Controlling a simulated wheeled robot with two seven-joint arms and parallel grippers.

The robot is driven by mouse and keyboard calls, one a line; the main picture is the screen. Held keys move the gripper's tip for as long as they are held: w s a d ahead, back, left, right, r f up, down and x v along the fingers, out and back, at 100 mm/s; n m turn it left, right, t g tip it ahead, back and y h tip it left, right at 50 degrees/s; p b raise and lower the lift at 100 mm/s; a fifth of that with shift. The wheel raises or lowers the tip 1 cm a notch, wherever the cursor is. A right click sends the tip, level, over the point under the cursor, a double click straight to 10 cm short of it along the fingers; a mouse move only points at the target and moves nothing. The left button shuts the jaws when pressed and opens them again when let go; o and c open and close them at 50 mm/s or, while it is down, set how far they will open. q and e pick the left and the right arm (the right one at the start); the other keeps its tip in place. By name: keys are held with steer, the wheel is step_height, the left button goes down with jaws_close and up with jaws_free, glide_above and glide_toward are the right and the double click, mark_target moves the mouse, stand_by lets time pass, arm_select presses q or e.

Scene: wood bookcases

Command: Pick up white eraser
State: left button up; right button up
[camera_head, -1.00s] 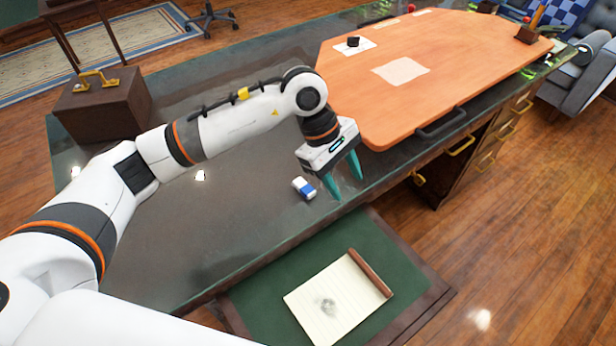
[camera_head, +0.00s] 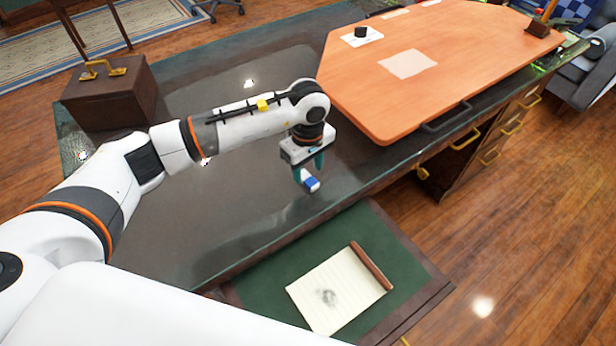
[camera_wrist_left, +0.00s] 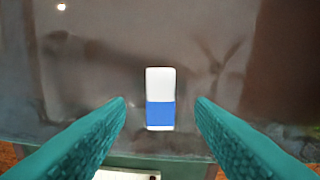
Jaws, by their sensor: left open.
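The white eraser (camera_head: 311,183) with a blue sleeve lies on the dark glossy desk top near its front edge. In the left wrist view the eraser (camera_wrist_left: 160,98) lies between the lines of the two teal fingers, white end away and blue end nearer. My left gripper (camera_head: 308,172) is open and points down over the eraser, fingers on either side of it in the head view. It also shows in the left wrist view (camera_wrist_left: 160,108), with nothing held. Whether the fingertips have reached the desk is hard to tell. My right gripper is not in view.
An orange board (camera_head: 440,65) with a dark handle lies on the desk to the right. A brown case (camera_head: 110,98) stands at the left. A notepad (camera_head: 330,298) lies on a green pull-out panel (camera_head: 265,265) in front. Desk around the eraser is clear.

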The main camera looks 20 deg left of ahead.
mark_target(308, 179)
arm_select(q)
steer(key=shift+f, duration=1.4)
steer(key=c, duration=1.1)
steer(key=shift+o, duration=0.2)
steer(key=shift+r, duration=0.1)
step_height(308, 179, up, 10)
steer(key=b, duration=0.1)
